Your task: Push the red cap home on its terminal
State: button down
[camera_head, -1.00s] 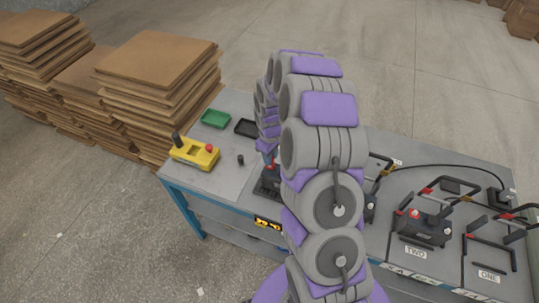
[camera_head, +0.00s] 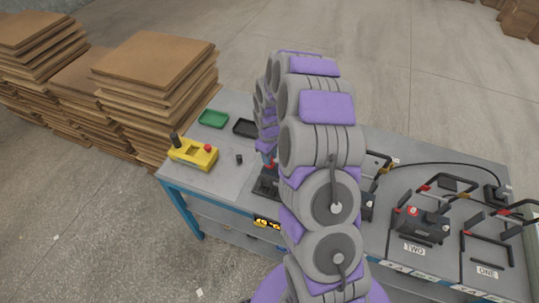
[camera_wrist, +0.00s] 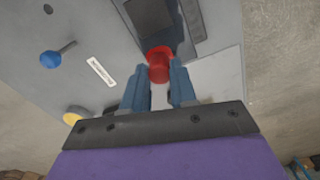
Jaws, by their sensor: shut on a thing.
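The red cap (camera_wrist: 159,64) sits between the two blue fingertips of my gripper (camera_wrist: 160,80) in the wrist view, and the fingers are shut on it. Whether the cap touches a terminal under it cannot be told, because the cap hides that spot. In the head view my arm covers most of the gripper. A small bit of red and a dark battery-like block (camera_head: 268,184) show just left of the arm on the bench.
The grey bench (camera_head: 222,180) also holds a yellow control box (camera_head: 192,153), a green tray (camera_head: 213,119), a black tray (camera_head: 246,128) and a small dark peg (camera_head: 239,159). Board stacks (camera_head: 150,85) stand behind left.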

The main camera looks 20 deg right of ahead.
jog(key=shift+f, duration=0.4)
dwell(0.5)
jog(key=shift+c, duration=1.7)
grip_release()
jog(key=shift+r+p, duration=1.1)
jog(key=shift+r, duration=2.45)
